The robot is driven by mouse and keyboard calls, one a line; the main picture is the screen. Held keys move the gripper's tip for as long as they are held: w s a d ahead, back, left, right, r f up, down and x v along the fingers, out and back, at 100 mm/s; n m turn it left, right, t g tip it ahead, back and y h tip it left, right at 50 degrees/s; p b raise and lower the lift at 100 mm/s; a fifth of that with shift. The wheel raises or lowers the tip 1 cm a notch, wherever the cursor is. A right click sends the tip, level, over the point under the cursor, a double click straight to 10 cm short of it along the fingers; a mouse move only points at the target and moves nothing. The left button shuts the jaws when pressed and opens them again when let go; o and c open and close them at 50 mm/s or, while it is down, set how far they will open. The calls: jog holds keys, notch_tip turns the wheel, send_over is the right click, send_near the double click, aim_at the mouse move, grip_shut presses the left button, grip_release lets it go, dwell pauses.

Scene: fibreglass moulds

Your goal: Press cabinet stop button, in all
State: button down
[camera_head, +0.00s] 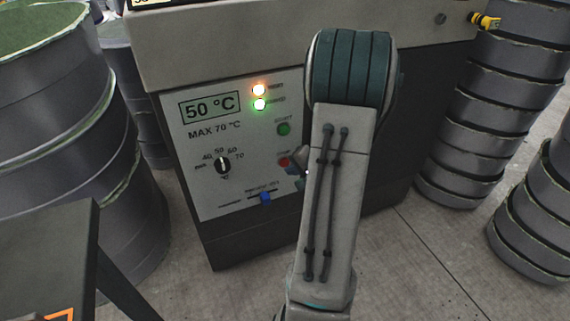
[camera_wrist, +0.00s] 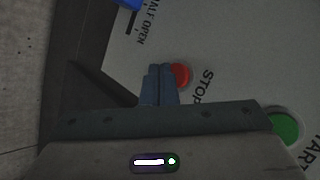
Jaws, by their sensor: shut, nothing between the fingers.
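The cabinet (camera_head: 240,235) stands ahead with a light control panel on its front. The red stop button (camera_head: 284,162) is on the panel below the green start button (camera_head: 283,128). My gripper (camera_head: 300,155) is at the panel close to the red button, mostly hidden behind my arm. In the wrist view my gripper (camera_wrist: 160,68) has its fingers together and empty. Its tips are beside the red stop button (camera_wrist: 182,75) and cover part of its edge. Whether they touch it cannot be told. The green button (camera_wrist: 284,127) is at the lower right there.
The panel has a 50 °C display (camera_head: 210,107), lit orange and green lamps (camera_head: 259,96), a dial (camera_head: 223,166) and a blue slider (camera_head: 265,197). Dark drums stand left (camera_head: 60,110) and right (camera_head: 490,110). A dark table (camera_head: 45,250) is at the lower left.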

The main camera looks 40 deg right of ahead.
dwell(0.8)
jog(key=shift+w+d+b, duration=0.1)
jog(key=shift+w+b, duration=0.3)
jog(key=shift+b, duration=0.05)
jog(key=shift+w+d, duration=0.1)
jog(key=shift+w, duration=0.3)
dwell(0.5)
jog(key=shift+s+b, duration=0.1)
jog(key=shift+b, duration=0.2)
jog(key=shift+s+a+b, duration=0.2)
jog(key=shift+s+b, duration=0.35)
jog(key=shift+s, duration=0.15)
jog(key=shift+s, duration=0.1)
